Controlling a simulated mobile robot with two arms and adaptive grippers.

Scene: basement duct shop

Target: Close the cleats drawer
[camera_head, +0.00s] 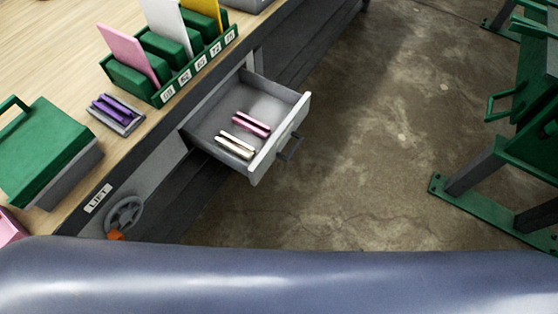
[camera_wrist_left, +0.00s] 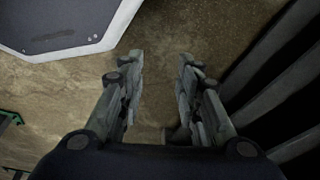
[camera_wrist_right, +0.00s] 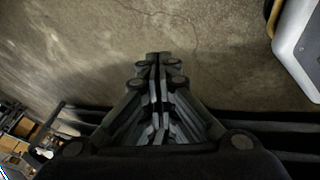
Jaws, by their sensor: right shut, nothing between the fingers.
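The cleats drawer (camera_head: 218,121) is a grey drawer pulled out from the front of the workbench in the head view. Its front panel (camera_head: 280,139) has a dark handle (camera_head: 291,147). Inside lie a pink cleat (camera_head: 251,124) and a cream cleat (camera_head: 235,145). Neither gripper shows in the head view. In the left wrist view my left gripper (camera_wrist_left: 160,68) is open and empty above the concrete floor. In the right wrist view my right gripper (camera_wrist_right: 159,60) is shut and empty, also over the floor. The drawer is not recognisable in either wrist view.
On the bench stand a green box (camera_head: 42,143), a purple item in a small tray (camera_head: 116,120) and a green labelled rack (camera_head: 187,70). A handwheel (camera_head: 124,215) is on the bench front. Green metal stands (camera_head: 497,165) are at the right. The floor between is clear.

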